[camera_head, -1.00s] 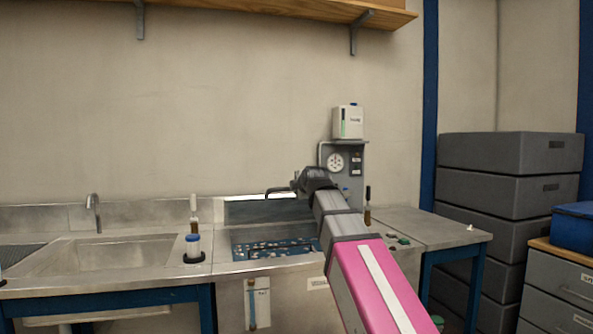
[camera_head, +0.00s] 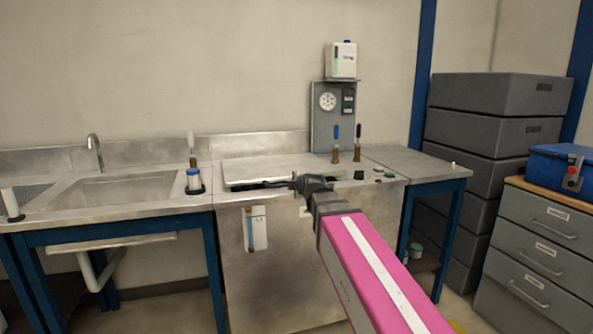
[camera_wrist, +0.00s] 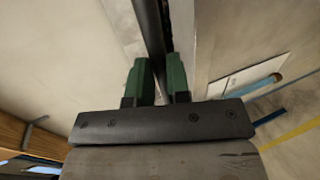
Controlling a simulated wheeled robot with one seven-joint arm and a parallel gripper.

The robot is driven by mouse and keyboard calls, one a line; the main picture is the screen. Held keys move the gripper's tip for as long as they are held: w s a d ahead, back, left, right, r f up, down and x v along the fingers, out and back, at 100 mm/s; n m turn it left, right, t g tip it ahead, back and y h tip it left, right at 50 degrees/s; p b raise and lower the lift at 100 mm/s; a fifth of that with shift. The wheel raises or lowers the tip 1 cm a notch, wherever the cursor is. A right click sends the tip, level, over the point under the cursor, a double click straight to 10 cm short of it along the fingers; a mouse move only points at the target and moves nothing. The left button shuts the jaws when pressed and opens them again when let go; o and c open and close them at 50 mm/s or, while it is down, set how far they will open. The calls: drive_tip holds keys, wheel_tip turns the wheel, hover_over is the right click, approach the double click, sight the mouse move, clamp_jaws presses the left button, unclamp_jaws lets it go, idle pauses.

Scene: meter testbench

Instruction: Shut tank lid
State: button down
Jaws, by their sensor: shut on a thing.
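The tank lid (camera_head: 265,168) is a flat metal plate lying level, or nearly so, over the top of the steel tank (camera_head: 275,270) in the head view. I cannot tell whether a thin gap is left under its front edge. My gripper (camera_head: 292,184) is at the lid's front edge, shut on the dark bar handle (camera_head: 262,185). In the wrist view the green fingers of my gripper (camera_wrist: 158,80) stand on either side of the dark handle bar (camera_wrist: 150,25). The tank's inside is hidden under the lid.
A gauge panel (camera_head: 327,110) and brown-handled tools (camera_head: 357,150) stand behind right. Grey crates (camera_head: 490,130) and a drawer cabinet (camera_head: 540,250) are at the right.

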wheel_tip(320, 180, down, 6)
drive_tip(key=shift+s, duration=0.15)
idle(0.3)
drive_tip(key=c, duration=1.1)
unclamp_jaws()
drive_tip(key=shift+r, duration=0.1)
drive_tip(key=v, duration=0.7)
drive_tip(key=shift+s+r, duration=0.15)
